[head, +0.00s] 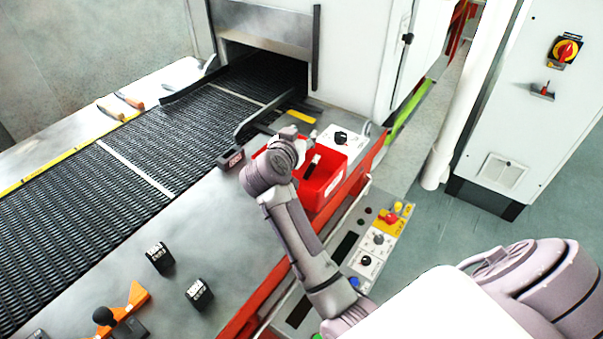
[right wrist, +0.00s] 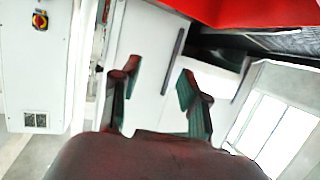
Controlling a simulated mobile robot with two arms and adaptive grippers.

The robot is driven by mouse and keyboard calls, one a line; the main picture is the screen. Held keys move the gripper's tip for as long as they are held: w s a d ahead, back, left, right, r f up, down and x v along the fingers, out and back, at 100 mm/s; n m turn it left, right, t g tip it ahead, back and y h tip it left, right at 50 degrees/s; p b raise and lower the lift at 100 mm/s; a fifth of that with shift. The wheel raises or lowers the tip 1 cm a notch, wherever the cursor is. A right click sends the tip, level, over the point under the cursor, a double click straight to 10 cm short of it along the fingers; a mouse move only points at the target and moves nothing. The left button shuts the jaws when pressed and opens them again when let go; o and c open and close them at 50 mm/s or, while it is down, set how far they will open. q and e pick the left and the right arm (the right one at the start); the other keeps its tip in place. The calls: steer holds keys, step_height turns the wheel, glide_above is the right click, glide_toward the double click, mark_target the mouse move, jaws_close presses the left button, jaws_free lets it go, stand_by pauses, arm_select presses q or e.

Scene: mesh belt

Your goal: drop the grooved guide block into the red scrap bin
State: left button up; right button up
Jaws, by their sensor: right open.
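The red scrap bin (head: 335,186) stands at the table's right edge, beside the belt's housing. My right gripper (head: 291,137) is over the bin's far left side, partly hidden by its own wrist. In the right wrist view the two fingers (right wrist: 158,90) are apart with nothing between them, and the bin's red wall (right wrist: 245,10) fills the top edge. A small dark thing (head: 312,165) shows at the bin's opening; I cannot tell whether it is the grooved guide block. My left gripper is not in view.
Two black blocks with white marks (head: 160,257) (head: 199,293) lie on the front table, and a similar one (head: 230,159) lies near the belt. An orange tool (head: 128,308) lies at the front. A control panel (head: 376,245) runs along the right edge.

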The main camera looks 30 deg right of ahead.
steer(key=v, duration=0.5)
steer(key=shift+s+a+r, duration=0.1)
steer(key=shift+s+a, duration=0.05)
